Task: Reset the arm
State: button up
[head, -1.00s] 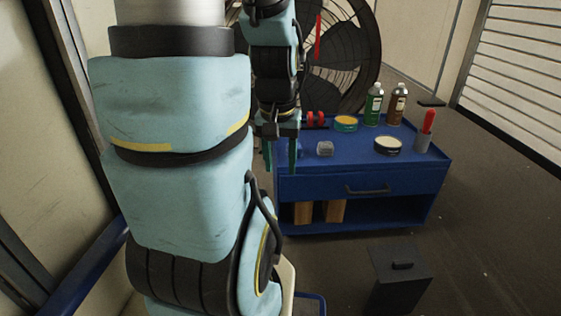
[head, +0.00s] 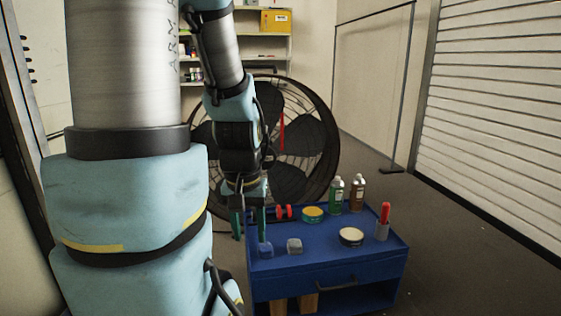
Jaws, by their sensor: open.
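My gripper (head: 249,227) hangs pointing down over the left end of the blue cart in the head view. Its two green fingers are apart, with nothing seen between them. My arm is pale blue and silver; its large near links fill the left of the view and hide what lies behind them. The far part of the arm comes down from the top, in front of the fan.
The blue cart (head: 323,268) carries a green bottle (head: 336,195), a brown bottle (head: 357,194), tins (head: 313,214), a clear container (head: 294,246) and a cup with a red-handled tool (head: 383,224). A large black fan (head: 310,150) stands behind. Floor right of the cart is clear.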

notch_tip(320, 180, up, 25)
jog(key=p, duration=2.2)
jog(key=shift+p, duration=0.35)
